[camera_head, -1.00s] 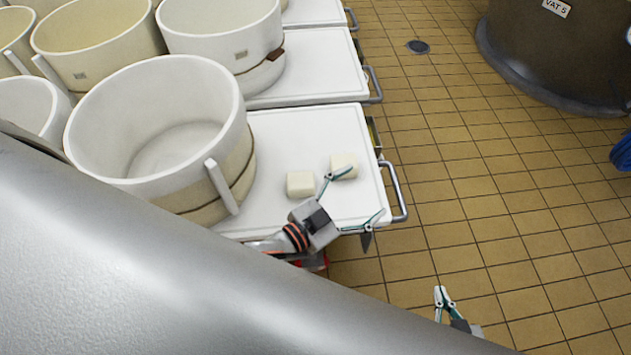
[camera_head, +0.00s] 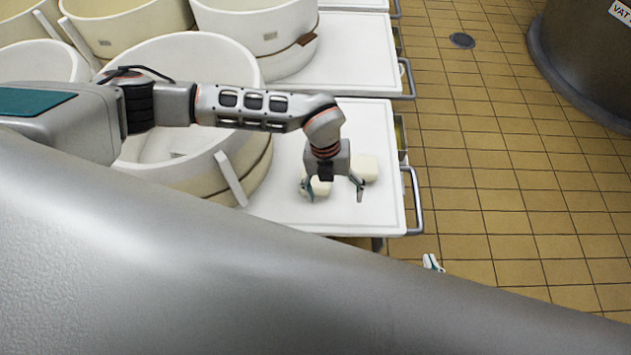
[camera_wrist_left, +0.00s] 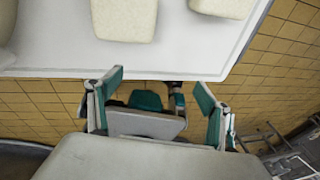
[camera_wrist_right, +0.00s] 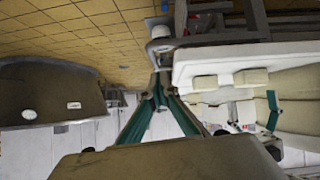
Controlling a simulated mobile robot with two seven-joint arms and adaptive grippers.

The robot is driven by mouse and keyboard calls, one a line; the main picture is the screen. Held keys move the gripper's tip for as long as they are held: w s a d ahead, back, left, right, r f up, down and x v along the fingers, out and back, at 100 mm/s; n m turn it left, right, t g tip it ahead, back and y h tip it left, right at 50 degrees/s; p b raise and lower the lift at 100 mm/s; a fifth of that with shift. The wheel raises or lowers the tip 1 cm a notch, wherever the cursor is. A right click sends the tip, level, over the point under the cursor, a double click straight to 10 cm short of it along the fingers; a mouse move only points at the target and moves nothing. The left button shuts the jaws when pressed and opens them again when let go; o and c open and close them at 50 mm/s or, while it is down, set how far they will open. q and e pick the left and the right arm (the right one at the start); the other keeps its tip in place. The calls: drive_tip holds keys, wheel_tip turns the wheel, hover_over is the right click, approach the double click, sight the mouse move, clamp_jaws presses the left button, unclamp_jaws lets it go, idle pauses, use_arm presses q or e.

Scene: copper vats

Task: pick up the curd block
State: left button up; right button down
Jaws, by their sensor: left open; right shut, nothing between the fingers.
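Two cream-coloured curd blocks lie on a white cart top (camera_head: 374,215). The left block (camera_head: 321,187) is partly hidden by a finger of my left gripper (camera_head: 334,192) in the head view. The right block (camera_head: 369,168) is partly behind that gripper's body. In the left wrist view, the left block (camera_wrist_left: 124,19) and the right block (camera_wrist_left: 222,6) lie beyond the open fingers (camera_wrist_left: 160,84), with nothing between them. My right gripper (camera_wrist_right: 158,97) is shut and empty. Only its tip (camera_head: 432,262) shows in the head view, off the cart's right side.
A large white tub (camera_head: 190,181) stands left of the blocks. More tubs (camera_head: 262,40) stand behind. A metal handle (camera_head: 416,200) juts from the cart's right edge. Tiled floor (camera_head: 480,170) is open to the right, with a dark vat (camera_head: 590,60) at upper right.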

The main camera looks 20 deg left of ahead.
use_arm(q)
drive_tip(key=t+y, duration=0.1)
drive_tip(key=y, duration=0.1)
hover_over(315, 178)
drive_tip(key=s+d, duration=0.1)
drive_tip(key=shift+d+r+n, duration=0.15)
drive_tip(key=shift+n, duration=0.15)
drive_tip(key=shift+w+a+f, duration=0.15)
drive_tip(key=shift+a+f, duration=0.1)
drive_tip(key=shift+f, duration=0.3)
drive_tip(key=shift+w+a+f, duration=0.1)
drive_tip(key=shift+a+f, duration=0.1)
drive_tip(key=shift+f, duration=0.35)
drive_tip(key=shift+w+a+f+b, duration=0.15)
drive_tip(key=shift+f+b, duration=0.25)
drive_tip(key=shift+f, duration=1)
drive_tip(key=shift+w+f+b, duration=0.1)
drive_tip(key=shift+f+b, duration=0.3)
drive_tip(key=shift+f, duration=0.95)
drive_tip(key=c, duration=1.5)
drive_tip(key=shift+o, duration=0.2)
drive_tip(key=shift+r, duration=0.1)
